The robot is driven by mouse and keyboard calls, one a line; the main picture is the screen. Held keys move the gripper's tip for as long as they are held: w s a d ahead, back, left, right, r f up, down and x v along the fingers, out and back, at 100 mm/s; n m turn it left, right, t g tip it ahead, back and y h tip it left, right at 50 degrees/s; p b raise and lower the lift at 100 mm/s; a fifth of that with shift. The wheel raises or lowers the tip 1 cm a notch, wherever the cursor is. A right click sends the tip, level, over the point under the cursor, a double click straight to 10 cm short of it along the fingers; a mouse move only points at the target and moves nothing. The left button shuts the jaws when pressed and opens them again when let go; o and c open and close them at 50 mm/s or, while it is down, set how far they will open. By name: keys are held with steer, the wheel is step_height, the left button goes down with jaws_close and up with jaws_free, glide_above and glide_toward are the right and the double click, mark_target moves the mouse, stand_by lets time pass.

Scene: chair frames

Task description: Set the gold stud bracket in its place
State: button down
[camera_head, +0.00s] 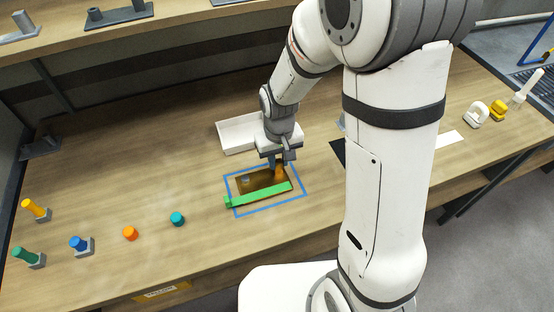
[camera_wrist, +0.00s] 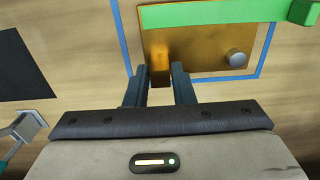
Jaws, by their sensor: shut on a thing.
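The gold stud bracket (camera_wrist: 200,45) is a flat gold plate with a grey round stud (camera_wrist: 237,58) and a raised gold block at one edge. It lies within the blue outline (camera_head: 233,208) on the table; I cannot tell whether it touches the wood. A green bar (camera_head: 262,195) runs along the plate's near edge in the head view, its block end at the left. My gripper (camera_wrist: 160,85) is shut on the raised gold block, which shows between its two dark fingers. In the head view my gripper (camera_head: 279,165) is at the plate's far right side.
A white tray (camera_head: 232,137) stands just behind the outline. Coloured pegs in grey holders, an orange knob (camera_head: 130,233) and a teal knob (camera_head: 177,219) stand at the left. A black sheet (camera_wrist: 22,62) lies beside my gripper. A raised shelf (camera_head: 75,40) runs along the back.

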steer(key=shift+r+p, duration=1.55)
steer(key=shift+r, duration=0.85)
